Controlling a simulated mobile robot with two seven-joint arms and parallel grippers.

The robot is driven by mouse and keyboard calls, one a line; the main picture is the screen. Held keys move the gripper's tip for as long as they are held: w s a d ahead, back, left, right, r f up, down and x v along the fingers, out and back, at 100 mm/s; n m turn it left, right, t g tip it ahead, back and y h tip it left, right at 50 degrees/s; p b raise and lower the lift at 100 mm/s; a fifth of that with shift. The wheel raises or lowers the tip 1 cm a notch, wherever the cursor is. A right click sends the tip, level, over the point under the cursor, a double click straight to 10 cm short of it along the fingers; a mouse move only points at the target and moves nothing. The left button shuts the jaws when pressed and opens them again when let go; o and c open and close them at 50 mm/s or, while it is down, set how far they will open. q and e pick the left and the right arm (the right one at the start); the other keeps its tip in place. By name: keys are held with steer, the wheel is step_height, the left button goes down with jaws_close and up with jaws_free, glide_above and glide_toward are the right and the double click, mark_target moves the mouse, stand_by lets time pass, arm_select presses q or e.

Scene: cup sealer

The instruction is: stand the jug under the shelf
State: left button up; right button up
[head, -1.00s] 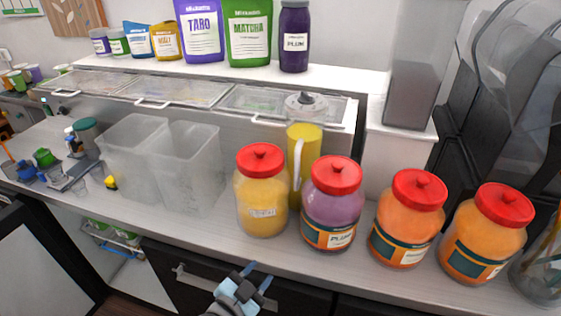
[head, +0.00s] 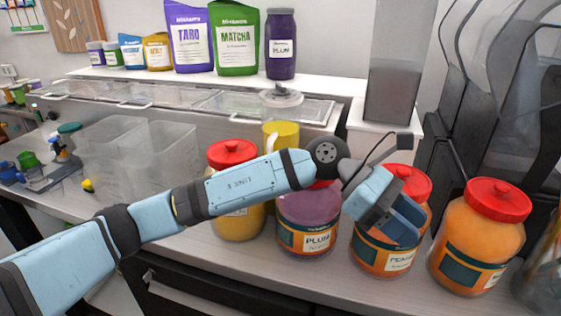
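The jug (head: 281,134), with yellow contents, a clear grey-topped lid and a pale handle, stands upright on the counter behind the front jars. It is in front of the raised white shelf (head: 335,83), and its lower part is hidden by my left arm and the jars. My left gripper (head: 402,224) is to the right of the jug and nearer to me, in front of the third jar. Its two blue fingers look apart, with nothing seen between them. My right gripper is not in view.
Red-lidded jars stand along the counter front: a yellow one (head: 233,153), a purple one (head: 305,241) and two orange ones (head: 377,261) (head: 478,238). Clear bins (head: 160,150) stand on the left. Pouches and a plum bottle (head: 281,45) stand on the shelf. A tall grey container (head: 393,70) is behind.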

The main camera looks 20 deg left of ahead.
mark_target(278, 139)
arm_select(q)
steer(key=w+a+r+m+t+y, duration=0.1)
steer(key=w+a+t+y, duration=0.1)
steer(key=w+a+y, duration=0.2)
steer(key=w+a+r+m+t+y+b, duration=0.1)
steer(key=w+a+r+t+y, duration=0.1)
steer(key=w+a+y, duration=0.2)
steer(key=w+a+r+m+t+y, duration=0.1)
steer(key=w+a+r+t+y, duration=0.1)
steer(key=w+a+y, duration=0.3)
steer(key=shift+a+r+t+b, duration=0.15)
steer(key=shift+a+t+b, duration=0.25)
steer(key=shift+a, duration=1.4)
steer(key=w+a+r+t+y, duration=0.1)
steer(key=w+a+r+y, duration=0.15)
steer(key=a+r, duration=0.3)
steer(key=a+x, duration=0.1)
steer(key=x, duration=1.2)
steer(key=shift+a+y+p, duration=0.35)
steer(key=shift+p, duration=0.05)
steer(key=shift+s, duration=0.15)
jaws_close()
